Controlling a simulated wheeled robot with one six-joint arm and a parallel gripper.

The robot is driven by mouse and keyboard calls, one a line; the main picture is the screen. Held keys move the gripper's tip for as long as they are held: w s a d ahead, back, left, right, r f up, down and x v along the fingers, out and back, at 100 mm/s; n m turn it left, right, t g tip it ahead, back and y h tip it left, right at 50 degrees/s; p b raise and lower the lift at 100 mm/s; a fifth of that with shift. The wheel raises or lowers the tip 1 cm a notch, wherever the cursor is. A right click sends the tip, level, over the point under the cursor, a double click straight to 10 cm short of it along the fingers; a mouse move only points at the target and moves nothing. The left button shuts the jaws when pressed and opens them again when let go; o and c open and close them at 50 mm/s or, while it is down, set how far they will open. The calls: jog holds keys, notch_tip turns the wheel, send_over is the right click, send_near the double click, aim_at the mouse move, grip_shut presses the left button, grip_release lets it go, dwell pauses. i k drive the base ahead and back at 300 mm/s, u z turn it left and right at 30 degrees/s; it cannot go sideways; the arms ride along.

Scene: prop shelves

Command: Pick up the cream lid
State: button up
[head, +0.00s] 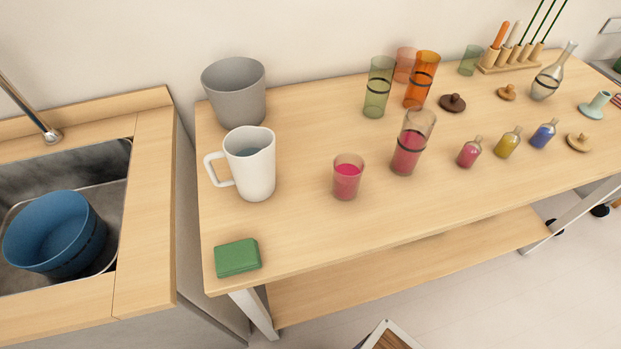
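The palest of the knobbed round lids, a cream-tan one (579,143), lies flat with its knob up near the right part of the wooden table (300,235), close to the front edge. I take it to be the cream lid. A more orange-tan lid (507,93) and a dark brown lid (453,104) lie farther back to its left. My gripper is not in view.
Small blue (543,135), yellow (508,143) and pink (470,152) bottles stand left of the cream lid. A mint flared piece (595,106) and a glass flask (551,72) stand behind it. Tumblers, a white pitcher (250,165) and a green block (237,258) are farther left.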

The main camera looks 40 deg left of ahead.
aim_at(581, 142)
jog(key=z, duration=0.3)
jog(key=k, duration=1.05)
jog(key=z, duration=1.05)
jog(key=i, duration=2)
jog(key=u, duration=0.95)
jog(key=i, duration=0.9)
jog(key=u, duration=0.8)
